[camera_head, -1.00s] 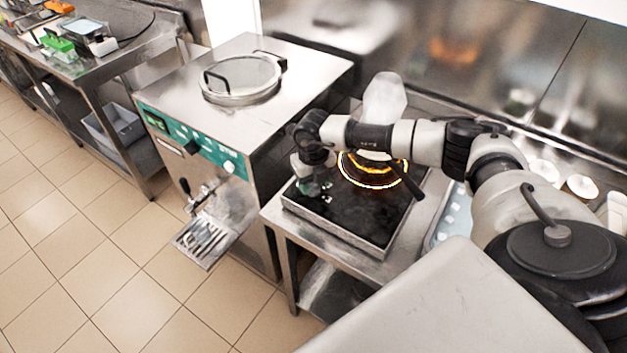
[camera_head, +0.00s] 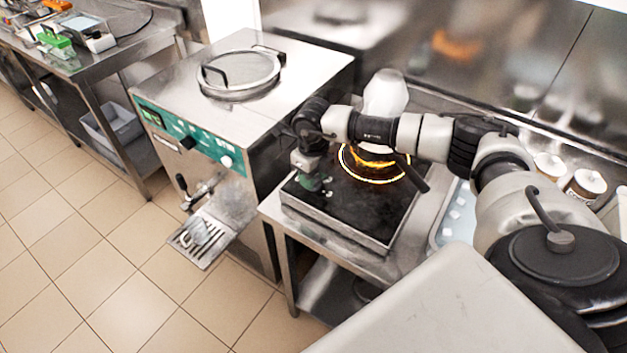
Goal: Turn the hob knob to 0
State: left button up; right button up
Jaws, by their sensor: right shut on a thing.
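The hob (camera_head: 350,212) is a black cooktop in a steel frame on a steel stand, with a yellow-orange glowing ring (camera_head: 400,176) toward its back. My right arm reaches in from the right over the hob. My right gripper (camera_head: 312,183) points down at the hob's front left corner and is shut on the hob knob. The knob itself is mostly hidden by the gripper, so its pointer and setting cannot be read. My left gripper is out of view.
A steel batch freezer (camera_head: 210,110) with a green control panel and round lid stands just left of the hob. A steel wall runs behind. White-lidded jars (camera_head: 586,183) stand at the right. The tiled floor at the left is clear.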

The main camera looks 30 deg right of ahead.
jog(key=n+b, duration=0.3)
jog(key=n, duration=0.1)
jog(key=shift+f+n+b, duration=0.15)
jog(key=shift+n+b, duration=0.15)
jog(key=shift+b, duration=0.05)
jog(key=n+b, duration=0.4)
jog(key=n, duration=0.1)
jog(key=n+b, duration=0.3)
jog(key=n, duration=0.2)
jog(key=shift+w, duration=0.1)
jog(key=shift+r+n+b, duration=0.15)
jog(key=shift+n+b, duration=0.5)
jog(key=shift+n, duration=0.5)
jog(key=shift+r+n+b, duration=0.1)
jog(key=shift+n+b, duration=0.5)
jog(key=shift+n, duration=0.55)
jog(key=o, duration=0.9)
notch_tip(320, 180, up, 11)
jog(key=shift+f+b, duration=0.1)
jog(key=shift+b, duration=0.4)
